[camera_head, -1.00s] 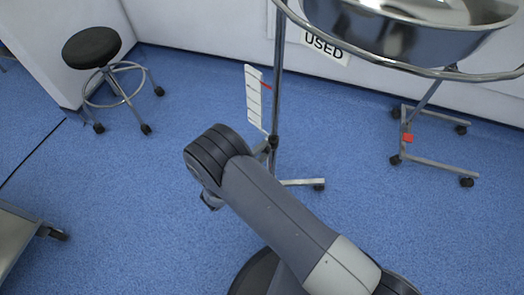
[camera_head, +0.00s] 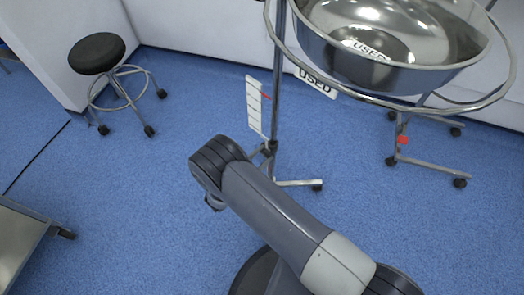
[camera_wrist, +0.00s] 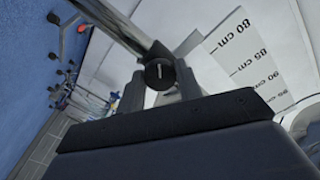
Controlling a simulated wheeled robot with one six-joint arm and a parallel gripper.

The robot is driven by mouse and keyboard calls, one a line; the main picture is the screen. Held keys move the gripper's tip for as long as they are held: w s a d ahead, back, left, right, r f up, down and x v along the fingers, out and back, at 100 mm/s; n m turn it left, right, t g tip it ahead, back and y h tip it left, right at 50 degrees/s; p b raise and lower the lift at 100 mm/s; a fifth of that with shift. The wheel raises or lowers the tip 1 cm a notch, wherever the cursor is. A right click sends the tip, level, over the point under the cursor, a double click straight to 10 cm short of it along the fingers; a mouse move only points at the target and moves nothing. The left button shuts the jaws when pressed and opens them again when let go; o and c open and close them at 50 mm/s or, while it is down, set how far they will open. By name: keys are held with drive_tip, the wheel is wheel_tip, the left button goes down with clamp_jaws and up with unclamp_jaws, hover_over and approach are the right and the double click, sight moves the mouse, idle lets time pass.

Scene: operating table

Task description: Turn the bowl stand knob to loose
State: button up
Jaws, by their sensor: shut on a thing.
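The bowl stand has a metal bowl (camera_head: 340,60) in a ring at the top of a thin pole (camera_head: 277,100). The stand's dark round knob (camera_head: 271,146) is low on the pole, beside a white height scale (camera_head: 254,107). In the wrist view the knob (camera_wrist: 159,74) faces the camera, with a pale line mark on it that stands nearly upright. My gripper (camera_wrist: 159,92) has one finger on each side of the knob and is shut on it. In the head view my arm hides most of the gripper. The scale (camera_wrist: 243,60) also shows in the wrist view.
A black-topped wheeled stool (camera_head: 97,53) stands at the far left, and a metal cart edge (camera_head: 40,230) is at the lower left. A second wheeled base (camera_head: 430,165) with a red part stands at the right. Blue floor between them is clear.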

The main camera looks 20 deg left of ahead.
drive_tip(key=shift+d+n+p, duration=0.1)
drive_tip(key=shift+n+p, duration=0.5)
drive_tip(key=shift+p, duration=0.45)
drive_tip(key=o, duration=1)
drive_tip(key=shift+c, duration=0.2)
drive_tip(key=shift+s, duration=0.1)
